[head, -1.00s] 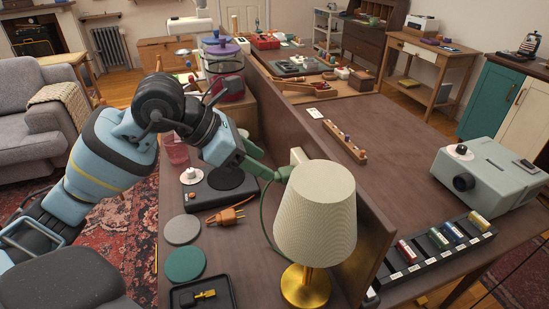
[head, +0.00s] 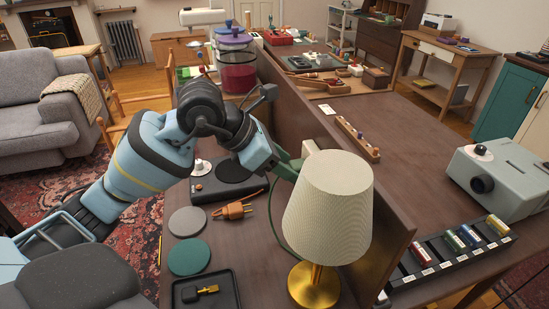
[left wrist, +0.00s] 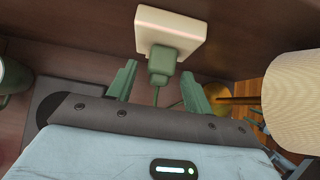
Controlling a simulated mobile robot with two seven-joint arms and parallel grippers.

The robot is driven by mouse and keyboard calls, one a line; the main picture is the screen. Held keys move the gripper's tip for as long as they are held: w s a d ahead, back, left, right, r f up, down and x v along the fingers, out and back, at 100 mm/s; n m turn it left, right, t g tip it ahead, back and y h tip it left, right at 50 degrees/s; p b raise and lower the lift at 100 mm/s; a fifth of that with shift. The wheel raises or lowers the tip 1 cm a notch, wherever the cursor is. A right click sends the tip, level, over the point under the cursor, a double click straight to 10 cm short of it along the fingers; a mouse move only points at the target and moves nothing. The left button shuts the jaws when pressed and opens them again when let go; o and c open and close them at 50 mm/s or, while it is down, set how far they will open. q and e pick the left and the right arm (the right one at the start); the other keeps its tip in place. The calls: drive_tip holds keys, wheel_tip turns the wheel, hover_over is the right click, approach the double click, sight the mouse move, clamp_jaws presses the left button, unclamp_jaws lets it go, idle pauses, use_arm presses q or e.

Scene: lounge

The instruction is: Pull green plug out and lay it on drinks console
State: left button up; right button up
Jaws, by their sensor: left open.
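The green plug (left wrist: 161,62) sits in the pale wall socket (left wrist: 172,32) in the left wrist view. Its green cord hangs below it and curves down behind the lamp in the head view. My left gripper (left wrist: 159,86) is open, with one green finger on each side just short of the plug; I see no contact. In the head view the left gripper (head: 286,167) is at the upright panel by the socket (head: 312,148), and the plug is largely hidden there. The drinks console (head: 235,265) is the brown surface below.
A cream-shaded lamp (head: 328,210) stands close to the right of the gripper. Bare wood shows between the coasters and lamp.

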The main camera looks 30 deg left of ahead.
use_arm(q)
drive_tip(key=shift+b+x, duration=0.3)
drive_tip(key=shift+x, duration=1.1)
drive_tip(key=shift+c, duration=0.4)
drive_tip(key=c, duration=0.5)
drive_tip(key=o, duration=0.6)
drive_tip(key=shift+r, duration=0.1)
